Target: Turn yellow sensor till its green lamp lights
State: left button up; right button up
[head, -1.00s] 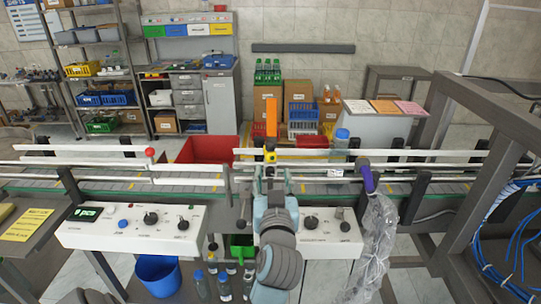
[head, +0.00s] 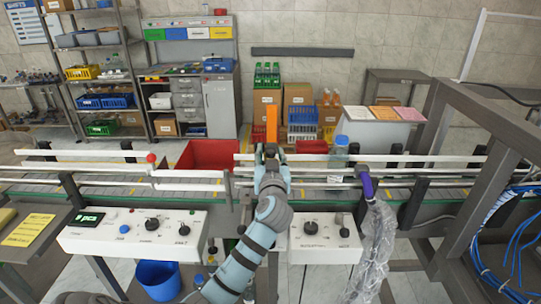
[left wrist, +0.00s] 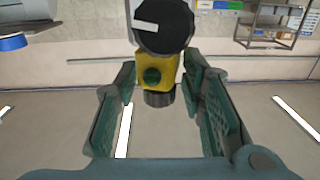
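The yellow sensor (left wrist: 143,73) shows in the left wrist view, with a round dark green lamp (left wrist: 152,77) on its face that does not look lit. A black knob (left wrist: 162,38) with a white mark is above it. My left gripper (left wrist: 157,88) is open, one finger on each side of the sensor. Contact is not clear. In the head view my left gripper (head: 271,150) is at the conveyor rail, below an upright orange piece (head: 271,125), and hides most of the sensor. My right gripper is not in view.
White control boxes (head: 135,245) (head: 326,250) with knobs stand before the conveyor rails (head: 190,174). A purple-topped, plastic-wrapped post (head: 378,235) and a grey frame (head: 490,200) are farther right.

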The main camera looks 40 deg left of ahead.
pick_arm(q)
grip_shut()
jog(key=m+t+h+p, duration=0.1)
jog(key=m+h, duration=0.1)
jog(key=shift+a+r+t+h+p, duration=0.1)
jog(key=shift+r+t+h+p, duration=0.05)
jog(key=shift+t+h+p, duration=0.2)
jog(key=shift+m+t+h, duration=0.45)
jog(key=shift+m+h, duration=0.15)
jog(key=shift+h, duration=0.15)
jog(key=shift+o, duration=1.8)
grip_release()
jog(key=shift+s, duration=0.1)
jog(key=v, duration=1.2)
